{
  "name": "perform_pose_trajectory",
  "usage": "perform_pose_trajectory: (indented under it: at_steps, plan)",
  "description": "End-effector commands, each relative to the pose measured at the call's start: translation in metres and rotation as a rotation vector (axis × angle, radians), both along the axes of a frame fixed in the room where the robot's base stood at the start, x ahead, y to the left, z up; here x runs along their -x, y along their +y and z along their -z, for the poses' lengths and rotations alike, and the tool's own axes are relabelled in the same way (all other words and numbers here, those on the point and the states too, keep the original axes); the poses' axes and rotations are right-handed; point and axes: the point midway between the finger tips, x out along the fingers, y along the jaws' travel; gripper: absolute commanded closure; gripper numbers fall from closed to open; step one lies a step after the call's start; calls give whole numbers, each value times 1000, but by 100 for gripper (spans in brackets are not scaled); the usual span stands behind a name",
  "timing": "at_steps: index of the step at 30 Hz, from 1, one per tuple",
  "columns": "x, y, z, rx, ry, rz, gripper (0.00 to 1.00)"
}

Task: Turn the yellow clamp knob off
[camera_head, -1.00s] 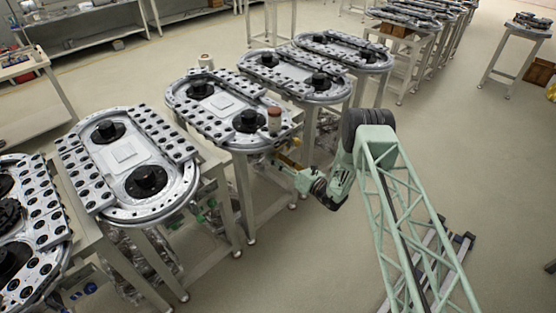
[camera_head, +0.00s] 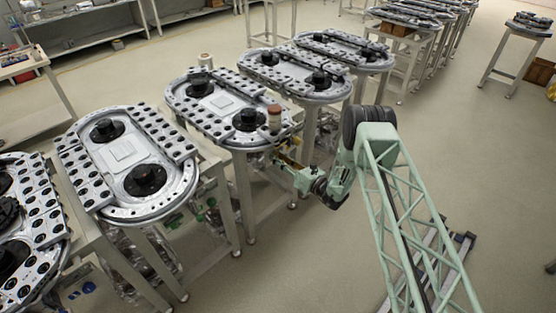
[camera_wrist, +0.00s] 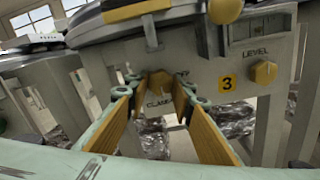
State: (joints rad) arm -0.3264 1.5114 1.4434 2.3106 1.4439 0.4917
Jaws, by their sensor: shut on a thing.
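In the wrist view, my gripper (camera_wrist: 160,88) has its two long yellow-tan fingers reaching to the grey front panel of a station, around the yellow clamp knob (camera_wrist: 160,80). The fingers are shut on the knob and hide most of it. A label, partly covered, shows just below it between the fingers. In the head view, my gripper (camera_head: 280,160) is at the front side of the station below the oval ring track (camera_head: 225,107); the knob cannot be made out there.
In the wrist view, a yellow level knob (camera_wrist: 265,72) and a yellow "3" plate (camera_wrist: 227,84) are right of my gripper. A rounded yellow part (camera_wrist: 224,10) is above. Similar ring-track stations (camera_head: 128,165) stand in a row. The floor at right is mostly clear.

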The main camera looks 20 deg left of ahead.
Motion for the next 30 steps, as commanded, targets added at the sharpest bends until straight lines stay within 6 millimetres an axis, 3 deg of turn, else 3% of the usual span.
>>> perform_pose_trajectory:
  at_steps: [30]
  plan:
    - [-1,0,2,297,-664,0,88]
